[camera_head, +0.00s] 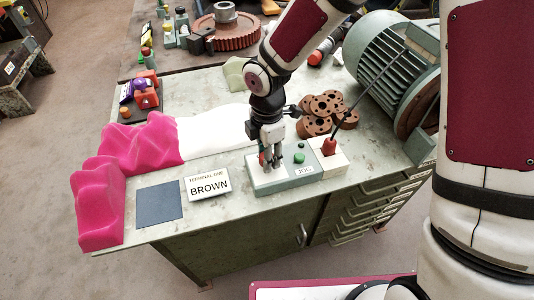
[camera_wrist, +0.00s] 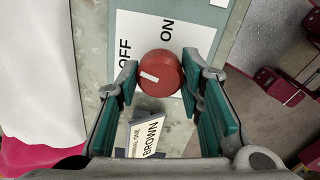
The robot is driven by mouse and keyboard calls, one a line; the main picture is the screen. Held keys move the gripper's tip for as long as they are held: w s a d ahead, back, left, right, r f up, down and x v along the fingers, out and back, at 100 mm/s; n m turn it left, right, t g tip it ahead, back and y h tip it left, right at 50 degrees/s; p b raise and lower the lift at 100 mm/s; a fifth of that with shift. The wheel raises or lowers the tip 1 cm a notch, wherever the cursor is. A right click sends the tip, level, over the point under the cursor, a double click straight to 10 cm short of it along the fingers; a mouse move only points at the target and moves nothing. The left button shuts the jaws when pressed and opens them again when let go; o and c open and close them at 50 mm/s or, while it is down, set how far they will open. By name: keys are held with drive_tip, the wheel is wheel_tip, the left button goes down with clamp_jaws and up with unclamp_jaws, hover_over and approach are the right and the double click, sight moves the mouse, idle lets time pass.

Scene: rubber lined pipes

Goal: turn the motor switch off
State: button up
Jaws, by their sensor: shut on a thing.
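The motor switch is a round red knob (camera_wrist: 160,73) with a short white mark on its left part, in the wrist view. It sits on a white plate (camera_wrist: 181,42) lettered OFF on the left and ON towards the top. My gripper (camera_wrist: 160,76) has its two green-padded fingers on either side of the knob, shut on it. In the head view my gripper (camera_head: 271,160) points down over the left end of the grey-green control box (camera_head: 284,180) and mostly hides the knob.
A green button (camera_head: 299,158) and JOG label are right of my gripper. A red plug (camera_head: 329,146) with a cable stands on a white block. Brown flanges (camera_head: 322,112) and a green motor (camera_head: 385,60) lie behind. A BROWN sign (camera_head: 208,185) lies left; pink foam (camera_head: 140,145) lies farther left.

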drive_tip(key=shift+n+p, duration=0.35)
drive_tip(key=shift+n, duration=1.25)
drive_tip(key=o, duration=1.2)
drive_tip(key=shift+c, duration=0.2)
wheel_tip(320, 180, up, 12)
